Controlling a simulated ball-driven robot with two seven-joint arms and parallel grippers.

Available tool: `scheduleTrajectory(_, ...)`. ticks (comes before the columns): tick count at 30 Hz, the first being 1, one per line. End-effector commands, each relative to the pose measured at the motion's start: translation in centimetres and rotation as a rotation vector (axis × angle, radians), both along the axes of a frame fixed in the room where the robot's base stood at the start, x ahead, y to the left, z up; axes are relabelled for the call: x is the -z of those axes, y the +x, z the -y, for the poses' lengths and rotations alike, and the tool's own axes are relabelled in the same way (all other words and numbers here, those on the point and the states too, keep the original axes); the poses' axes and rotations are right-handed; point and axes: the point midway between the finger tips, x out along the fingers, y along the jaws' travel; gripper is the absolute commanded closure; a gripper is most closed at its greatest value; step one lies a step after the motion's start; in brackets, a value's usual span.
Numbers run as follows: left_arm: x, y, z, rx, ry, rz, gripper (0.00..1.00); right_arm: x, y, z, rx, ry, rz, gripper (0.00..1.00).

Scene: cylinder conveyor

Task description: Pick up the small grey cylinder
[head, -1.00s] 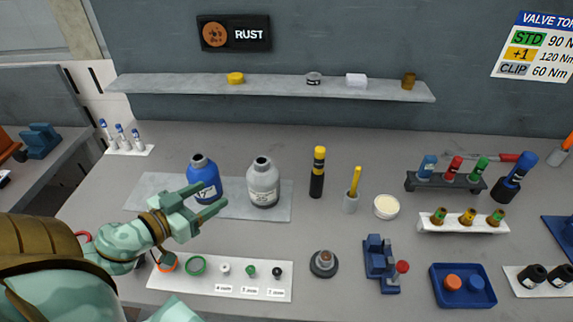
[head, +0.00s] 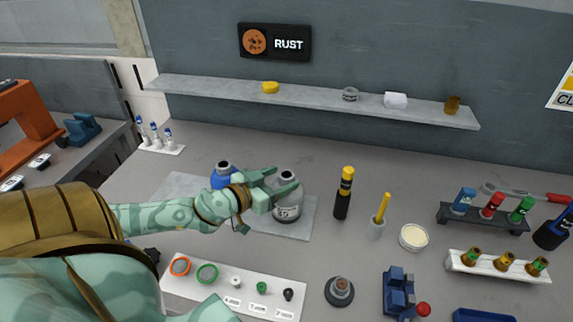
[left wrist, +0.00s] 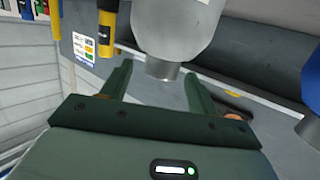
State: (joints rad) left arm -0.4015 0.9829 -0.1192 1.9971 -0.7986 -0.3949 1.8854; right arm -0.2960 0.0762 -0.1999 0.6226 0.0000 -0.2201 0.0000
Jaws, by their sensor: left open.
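The small grey cylinder (head: 290,212) is a grey bottle with a dark mouth and a label, upright on a light grey mat (head: 308,228). My left gripper (head: 286,180) is open at its upper part, its fingers covering some of the bottle in the head view. In the left wrist view, the grey bottle (left wrist: 180,22) appears upside down, its narrow neck between the two spread fingers (left wrist: 158,72). I cannot tell whether the fingers touch it. My right gripper is not in view.
A blue bottle (head: 222,178) stands left of the grey one, partly behind my left arm. A black and yellow bottle (head: 344,195) stands to the right. A wall shelf (head: 320,98) runs behind. A white strip (head: 215,295) with rings and small parts lies in front.

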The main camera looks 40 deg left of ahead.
Motion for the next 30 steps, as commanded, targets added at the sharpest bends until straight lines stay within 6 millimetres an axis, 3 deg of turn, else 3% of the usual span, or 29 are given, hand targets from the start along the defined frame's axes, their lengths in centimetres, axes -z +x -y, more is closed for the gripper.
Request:
scheduleTrajectory(10, 0.8, 4.2, 0.1, -0.002, 0.001, 0.004, 0.40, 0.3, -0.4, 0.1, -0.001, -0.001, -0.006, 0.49)
scheduleTrajectory(20, 1.1, 4.7, 0.2, -0.001, 0.001, 0.000, 0.40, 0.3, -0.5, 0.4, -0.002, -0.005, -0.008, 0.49)
scheduleTrajectory(27, 1.1, 4.7, 0.2, -0.001, 0.001, 0.001, 1.00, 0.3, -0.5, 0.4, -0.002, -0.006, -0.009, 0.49)
scheduleTrajectory(30, 1.1, 4.7, 0.2, -0.001, 0.001, 0.001, 1.00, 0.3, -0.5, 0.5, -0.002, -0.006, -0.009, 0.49)
